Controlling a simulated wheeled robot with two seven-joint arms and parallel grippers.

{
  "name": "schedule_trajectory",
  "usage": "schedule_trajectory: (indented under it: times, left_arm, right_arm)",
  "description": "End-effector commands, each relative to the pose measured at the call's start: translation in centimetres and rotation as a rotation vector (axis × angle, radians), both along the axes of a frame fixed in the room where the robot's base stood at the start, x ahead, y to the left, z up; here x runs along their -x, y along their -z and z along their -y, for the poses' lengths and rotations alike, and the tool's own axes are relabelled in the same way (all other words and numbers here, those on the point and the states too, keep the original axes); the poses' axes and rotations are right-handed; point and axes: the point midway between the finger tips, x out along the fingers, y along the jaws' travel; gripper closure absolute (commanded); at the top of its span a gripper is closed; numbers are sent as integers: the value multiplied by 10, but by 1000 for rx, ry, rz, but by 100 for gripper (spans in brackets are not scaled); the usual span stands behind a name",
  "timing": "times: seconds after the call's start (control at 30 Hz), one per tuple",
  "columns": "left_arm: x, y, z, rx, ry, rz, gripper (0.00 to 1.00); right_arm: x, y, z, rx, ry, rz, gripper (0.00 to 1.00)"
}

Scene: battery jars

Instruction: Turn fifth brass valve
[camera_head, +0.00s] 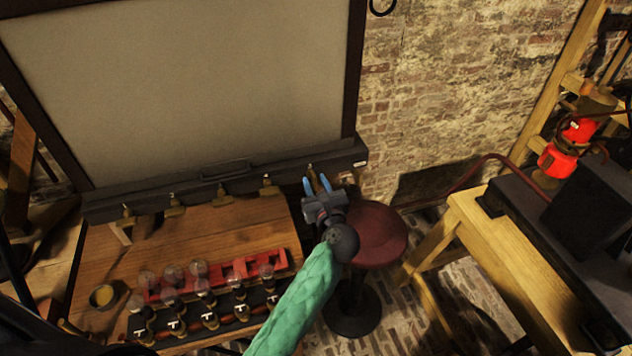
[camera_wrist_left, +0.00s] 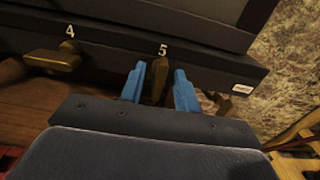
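The fifth brass valve (camera_wrist_left: 160,80) sits under the numeral 5 on the dark ledge in the left wrist view. Its visible part stands roughly upright between my blue fingers. My left gripper (camera_wrist_left: 159,90) is open, with a visible gap on each side of the valve. In the head view my left gripper (camera_head: 317,184) is at the ledge's right end, just below the fifth valve, which shows only in part (camera_head: 311,169). The fourth brass valve (camera_wrist_left: 52,60) is to the left, its handle lying sideways. My right gripper is not in view.
More brass valves (camera_head: 221,192) line the ledge to the left. Below, a wooden table (camera_head: 215,232) holds jars and a red rack (camera_head: 245,268). A round red stool (camera_head: 378,236) stands under my left arm. A wooden bench (camera_head: 500,250) is at right.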

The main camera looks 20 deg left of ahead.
Motion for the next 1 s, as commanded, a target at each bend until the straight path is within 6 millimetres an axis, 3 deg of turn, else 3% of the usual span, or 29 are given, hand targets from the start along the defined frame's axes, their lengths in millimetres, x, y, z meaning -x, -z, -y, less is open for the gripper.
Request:
schedule_trajectory:
  times: [0.17,0.33,0.67,1.0]
  left_arm:
    - [0,0,0,0,0,0,68]
    - [0,0,0,0,0,0,100]
    - [0,1,1,-16,0,-12,100]
    - [0,1,2,-170,0,-118,100]
  right_arm:
    - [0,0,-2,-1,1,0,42]
    - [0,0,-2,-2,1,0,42]
    - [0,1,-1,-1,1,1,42]
    - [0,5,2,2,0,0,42]
